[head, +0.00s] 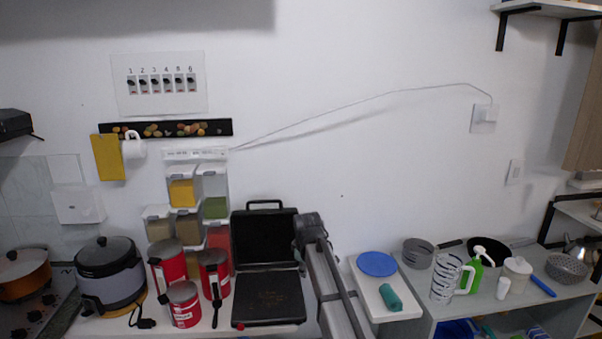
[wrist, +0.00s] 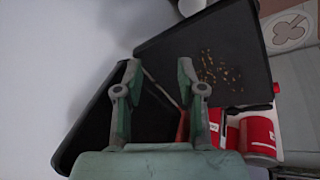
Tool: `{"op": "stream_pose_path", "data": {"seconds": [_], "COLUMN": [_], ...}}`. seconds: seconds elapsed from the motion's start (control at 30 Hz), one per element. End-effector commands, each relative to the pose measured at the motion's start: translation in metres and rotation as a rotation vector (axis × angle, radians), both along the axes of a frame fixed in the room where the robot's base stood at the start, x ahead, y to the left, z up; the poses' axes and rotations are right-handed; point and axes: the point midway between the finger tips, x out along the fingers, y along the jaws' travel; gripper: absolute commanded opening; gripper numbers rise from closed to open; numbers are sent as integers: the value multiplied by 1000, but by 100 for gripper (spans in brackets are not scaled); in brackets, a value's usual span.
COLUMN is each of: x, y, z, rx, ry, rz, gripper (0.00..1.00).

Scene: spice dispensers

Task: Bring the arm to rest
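My gripper (wrist: 159,76) is open in the wrist view, its two greenish-grey fingers apart with nothing held between them. Behind the fingers is the open black press (wrist: 205,65), apparently some distance away. In the head view my grey arm rises from the bottom edge beside the same black press (head: 268,298), and its fingers cannot be made out there. The press stands with its lid up against the wall. Part of it is hidden by my gripper in the wrist view.
Red canisters (head: 184,304) stand left of the press, and show in the wrist view (wrist: 258,138). Spice dispensers (head: 215,184) hang on the wall above. A white board (head: 371,300) with a blue disc lies right of my arm. The wall at upper middle is mostly clear.

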Motion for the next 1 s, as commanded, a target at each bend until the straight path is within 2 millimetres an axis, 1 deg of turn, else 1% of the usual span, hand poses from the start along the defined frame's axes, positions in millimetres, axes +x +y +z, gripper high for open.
{"op": "stream_pose_path", "data": {"seconds": [0.03, 0.07, 0.1, 0.17, 0.2, 0.27, 0.3, 0.37, 0.4, 0.47, 0.5, 0.57, 0.6, 0.67, 0.7, 0.77, 0.8, 0.87, 0.9, 0.97, 1.0], "x": [-27, -38, -53, -77, -94, -122, -141, -171, -192, -223, -244, -275, -296, -326, -347, -352, -362, -378, -390, -408, -422], "y": [-18, -26, -38, -53, -64, -79, -88, -102, -111, -122, -130, -139, -145, -152, -156, -155, -155, -155, -155, -154, -154], "z": [-33, -49, -69, -99, -118, -146, -163, -188, -203, -223, -236, -252, -261, -274, -281, -303, -315, -332, -344, -360, -372], "rx": [19, 31, 46, 69, 84, 106, 119, 137, 147, 163, 173, 186, 192, 201, 205, 188, 172, 151, 136, 114, 99], "ry": [31, 45, 65, 95, 115, 146, 165, 196, 216, 244, 262, 287, 305, 328, 344, 375, 399, 434, 458, 495, 521], "rz": [-67, -108, -165, -250, -309, -399, -461, -555, -618, -713, -776, -868, -928, -1017, -1076, -1085, -1085, -1089, -1091, -1095, -1097], "gripper": [39, 39, 39, 39, 39, 39, 39, 39, 39, 39, 39, 39, 39, 39, 39, 39, 39, 39, 39, 39, 39]}}
